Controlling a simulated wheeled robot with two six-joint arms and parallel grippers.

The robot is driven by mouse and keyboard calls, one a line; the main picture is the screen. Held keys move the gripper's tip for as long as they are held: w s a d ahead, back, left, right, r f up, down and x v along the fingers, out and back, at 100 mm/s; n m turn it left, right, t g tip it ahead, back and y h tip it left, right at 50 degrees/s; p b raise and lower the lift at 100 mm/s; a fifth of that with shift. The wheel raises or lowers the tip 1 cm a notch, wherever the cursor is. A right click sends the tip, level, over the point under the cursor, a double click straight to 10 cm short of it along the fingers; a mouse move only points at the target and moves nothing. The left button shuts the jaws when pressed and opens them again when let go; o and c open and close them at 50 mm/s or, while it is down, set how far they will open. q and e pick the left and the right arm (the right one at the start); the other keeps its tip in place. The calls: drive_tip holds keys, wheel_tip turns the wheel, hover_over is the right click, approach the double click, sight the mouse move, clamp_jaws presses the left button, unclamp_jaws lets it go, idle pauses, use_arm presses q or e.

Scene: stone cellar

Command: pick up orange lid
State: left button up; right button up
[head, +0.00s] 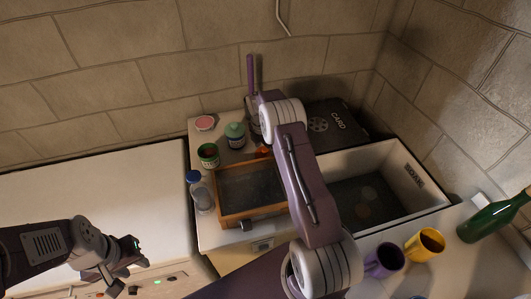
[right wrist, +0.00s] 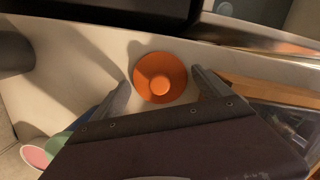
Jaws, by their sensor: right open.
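The orange lid (right wrist: 160,78) is a round disc with a raised knob in the middle. It lies on a pale surface in the right wrist view. My right gripper (right wrist: 161,82) is open, with one finger on each side of the lid; I cannot tell whether they touch it. In the head view only a small part of the orange lid (head: 262,152) shows beside my right arm, which hides the right gripper. My left gripper (head: 127,272) is at the lower left, empty, with its fingers apart, far from the lid.
A wooden-framed box (head: 233,214) stands close to the lid. Around it are a green-lidded jar (head: 236,141), a green-rimmed can (head: 209,160), a pink-topped container (head: 205,123) and a blue-capped bottle (head: 203,197). A sink (head: 415,208), mugs (head: 424,245) and a green bottle (head: 490,222) are right.

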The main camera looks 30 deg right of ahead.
drive_tip(key=shift+w+f, duration=0.15)
drive_tip(key=shift+f, duration=0.05)
drive_tip(key=shift+r, duration=0.15)
drive_tip(key=c, duration=1.1)
